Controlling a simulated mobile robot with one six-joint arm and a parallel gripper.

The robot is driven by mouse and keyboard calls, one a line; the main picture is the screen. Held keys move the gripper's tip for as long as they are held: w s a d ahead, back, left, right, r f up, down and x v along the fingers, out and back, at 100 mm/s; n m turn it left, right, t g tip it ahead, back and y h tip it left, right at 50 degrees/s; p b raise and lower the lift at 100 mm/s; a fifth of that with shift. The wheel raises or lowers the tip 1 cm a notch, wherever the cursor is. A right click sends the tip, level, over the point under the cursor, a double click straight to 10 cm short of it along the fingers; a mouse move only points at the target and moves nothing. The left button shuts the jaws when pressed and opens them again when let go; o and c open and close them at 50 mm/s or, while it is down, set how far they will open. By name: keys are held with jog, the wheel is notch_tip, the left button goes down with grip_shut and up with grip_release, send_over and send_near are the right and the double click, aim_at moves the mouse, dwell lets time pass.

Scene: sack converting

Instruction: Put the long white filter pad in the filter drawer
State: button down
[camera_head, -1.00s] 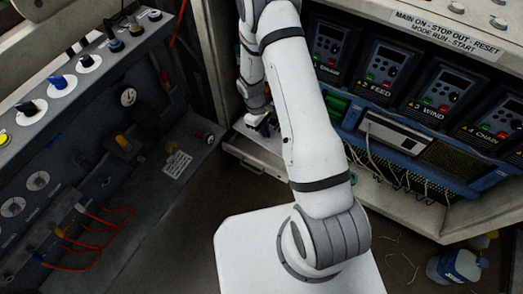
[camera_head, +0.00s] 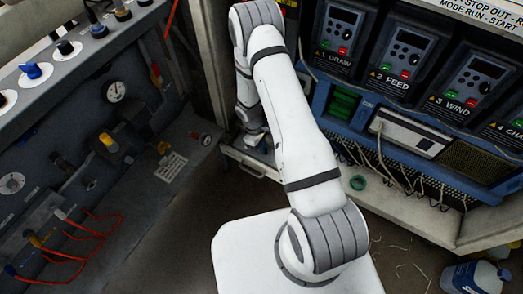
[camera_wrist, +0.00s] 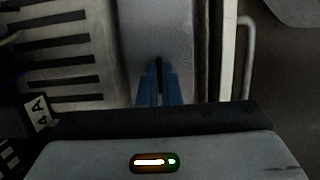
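I cannot make out the long white filter pad or the filter drawer for certain in either view. In the wrist view, my gripper (camera_wrist: 160,78) shows two blue fingers close together with a narrow dark slit between them. I see no white pad between them. A pale grey panel (camera_wrist: 190,30) lies beyond the fingertips; whether they touch it is unclear. In the head view my arm reaches up and left to the cabinet's left edge, and its end is low by the ledge, mostly hidden.
A slotted pale panel (camera_wrist: 65,50) and a vertical handle (camera_wrist: 246,60) flank the gripper. Drive units (camera_head: 405,60) with loose wires fill the cabinet. A green ring (camera_head: 357,182) lies on its ledge (camera_head: 400,205). A jug (camera_head: 473,278) stands lower right. A control console (camera_head: 60,130) with red hoses is left.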

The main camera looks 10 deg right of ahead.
jog(key=shift+f, duration=0.55)
jog(key=shift+f, duration=0.2)
jog(key=c, duration=1.6)
grip_release()
